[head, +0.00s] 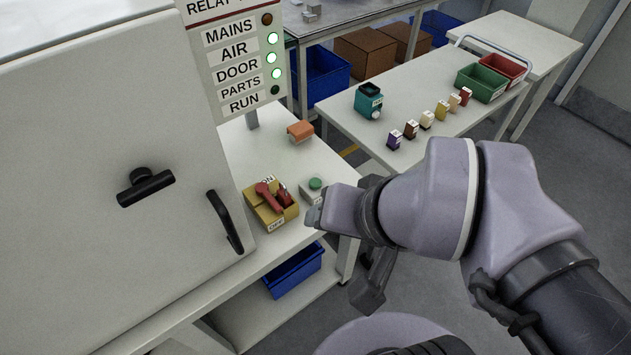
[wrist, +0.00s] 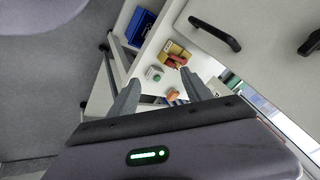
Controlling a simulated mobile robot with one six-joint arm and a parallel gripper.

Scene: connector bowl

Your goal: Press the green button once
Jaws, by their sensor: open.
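The green button (head: 315,183) is a round cap on a small pale box on the bench. In the head view the box is partly hidden by my gripper. The button also shows in the wrist view (wrist: 155,76), between and beyond my fingertips. My gripper (head: 343,250) is open and empty, at the bench's front edge, to the right of and nearer than the button. Its two fingers show apart in the wrist view (wrist: 160,88). I see no contact between a finger and the button.
A yellow switch box (head: 262,217) with a red lever, marked ON and OFF, stands left of the button. An orange-topped block (head: 300,131) lies behind. A lamp panel (head: 237,62) shows several lamps, some lit. A white cabinet (head: 90,180) fills the left.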

